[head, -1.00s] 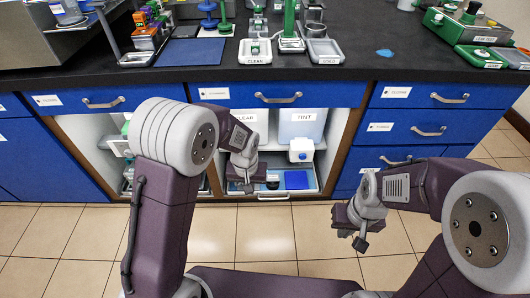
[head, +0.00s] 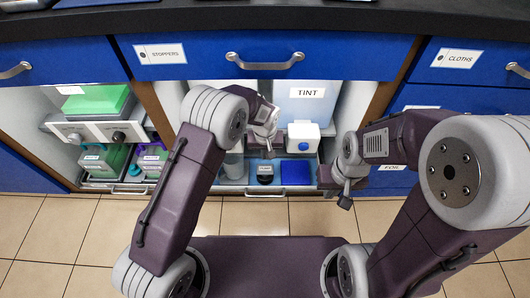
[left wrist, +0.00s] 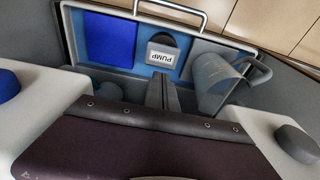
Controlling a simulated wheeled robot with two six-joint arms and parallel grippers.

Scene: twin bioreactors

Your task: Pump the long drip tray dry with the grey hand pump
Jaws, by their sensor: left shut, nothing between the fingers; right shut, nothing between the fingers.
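A dark grey item labelled PUMP (left wrist: 163,50) stands in a pull-out tray in the lower cabinet, between a blue pad and a clear jug in the left wrist view. It also shows in the head view (head: 265,174). My left gripper (left wrist: 162,93) is shut and empty over the tray, close to the pump but apart from it; in the head view it (head: 269,150) hangs in the cabinet opening. My right gripper (head: 345,198) is shut and empty in front of the cabinet's right edge. I cannot identify the long drip tray in these views.
The pull-out tray (head: 232,190) has a front handle. It holds a blue pad (head: 296,173) and a clear jug (left wrist: 213,82). A TINT container (head: 306,108) and a white-blue unit (head: 303,138) stand behind. Green-topped boxes (head: 100,100) are at left. The tiled floor is clear.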

